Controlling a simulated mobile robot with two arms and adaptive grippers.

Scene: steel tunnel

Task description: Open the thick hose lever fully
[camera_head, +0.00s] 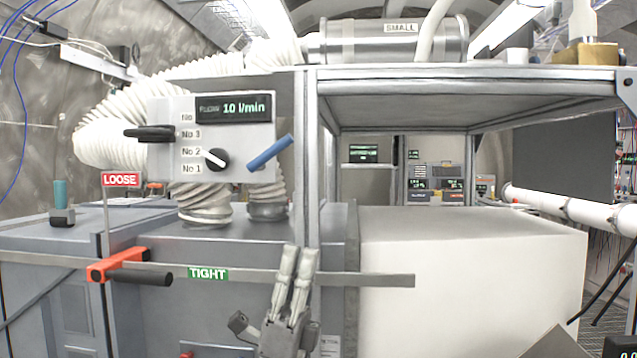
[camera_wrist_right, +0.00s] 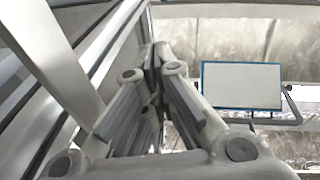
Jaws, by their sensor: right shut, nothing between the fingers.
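A grey control panel (camera_head: 170,168) stands in front of white ribbed hoses. A black lever (camera_head: 150,133) lies about level at its left edge. A blue lever (camera_head: 270,152) at its right edge slants up to the right. A thick white hose (camera_head: 105,125) bends behind the panel on the left, and another hose (camera_head: 268,190) comes down below the blue lever. I cannot tell for sure which lever belongs to which hose. My right gripper (camera_head: 298,249) is shut and empty, pointing up, below the blue lever and apart from it. It also shows in the right wrist view (camera_wrist_right: 158,50).
A metal frame post (camera_head: 306,150) rises right of the panel. A rail with a red clamp (camera_head: 118,262) and a green TIGHT label (camera_head: 208,273) crosses in front of the grey cabinet. A white box (camera_head: 470,260) stands to the right. A LOOSE sign (camera_head: 121,179) stands at left.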

